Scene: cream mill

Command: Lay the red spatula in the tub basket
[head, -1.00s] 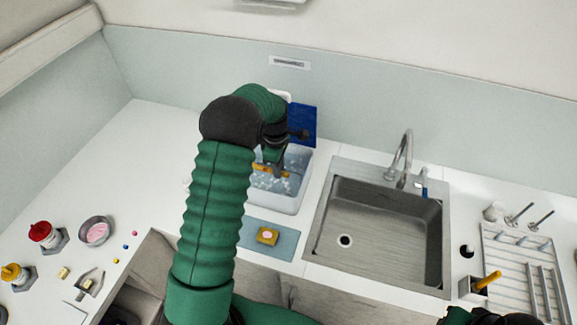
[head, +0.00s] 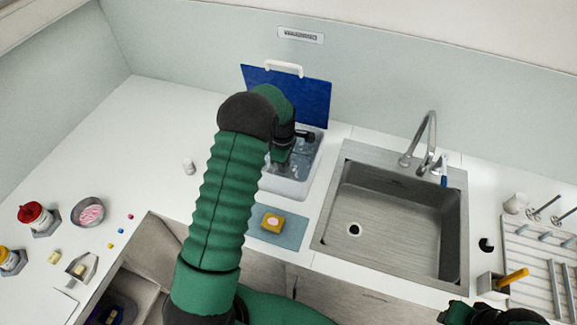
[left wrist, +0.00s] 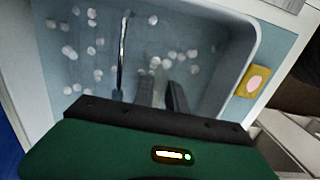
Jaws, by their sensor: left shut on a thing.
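A white-rimmed tub (head: 289,187) with bluish water and white foam flecks stands at the back of the counter, left of the sink. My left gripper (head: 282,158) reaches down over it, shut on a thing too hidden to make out. In the left wrist view, its dark fingers (left wrist: 167,97) point into the tub (left wrist: 252,45), beside a thin metal rod (left wrist: 122,52). I see no red spatula and cannot make out a basket. Part of my right gripper (head: 490,314) shows at the bottom right edge; its jaws are unclear.
A blue board with a white handle (head: 306,96) stands behind the tub. A yellow sponge (head: 272,222) lies on a blue mat (head: 293,238) before it. The steel sink (head: 398,225) is empty. A rack (head: 541,262) stands at right.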

